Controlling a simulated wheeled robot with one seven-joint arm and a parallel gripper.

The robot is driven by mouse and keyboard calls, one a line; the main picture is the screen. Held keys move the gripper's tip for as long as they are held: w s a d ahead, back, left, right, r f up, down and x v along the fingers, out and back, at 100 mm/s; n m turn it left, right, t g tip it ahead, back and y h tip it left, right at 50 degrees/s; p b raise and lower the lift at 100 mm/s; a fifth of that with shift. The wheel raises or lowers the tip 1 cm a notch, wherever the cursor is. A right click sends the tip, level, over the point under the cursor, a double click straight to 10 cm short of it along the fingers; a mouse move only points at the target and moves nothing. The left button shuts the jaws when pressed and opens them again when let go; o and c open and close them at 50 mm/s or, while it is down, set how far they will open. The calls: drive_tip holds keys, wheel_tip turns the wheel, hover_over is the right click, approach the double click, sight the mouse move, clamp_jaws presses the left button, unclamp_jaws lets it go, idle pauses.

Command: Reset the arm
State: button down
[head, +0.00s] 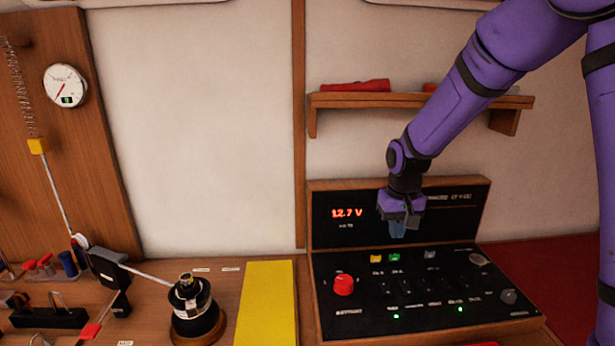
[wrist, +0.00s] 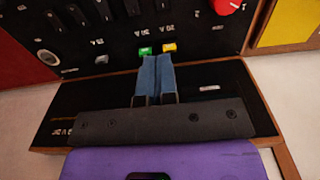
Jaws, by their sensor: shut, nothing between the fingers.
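My purple arm reaches in from the upper right of the head view. My gripper (head: 397,232) hangs pointing down in front of the upright display panel (head: 340,232), above the back of the sloped switch panel (head: 420,318). In the wrist view my gripper (wrist: 154,60) shows its two blue fingers side by side, shut with nothing between them. The fingertips appear close to a green button (wrist: 145,51) and a yellow button (wrist: 169,47); I cannot tell whether they touch the panel.
A red knob (head: 344,285) and several switches sit on the panel. A wooden shelf (head: 420,101) holds a red item (head: 355,86) behind my arm. A yellow mat (head: 267,300), a black winch-like drum (head: 196,308) and a gauge (head: 65,86) are to the left.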

drive_tip(key=s+d+r+t, duration=0.2)
drive_tip(key=s+r, duration=0.4)
drive_tip(key=r, duration=0.4)
drive_tip(key=s+d+r+t, duration=0.1)
drive_tip(key=s+r, duration=0.3)
drive_tip(key=s, duration=0.7)
drive_tip(key=s+d+r+t, duration=0.1)
drive_tip(key=s+r, duration=0.4)
drive_tip(key=s, duration=0.7)
drive_tip(key=shift+s+d+r+t, duration=0.15)
drive_tip(key=shift+d+r+t, duration=0.15)
drive_tip(key=shift+d+t, duration=0.15)
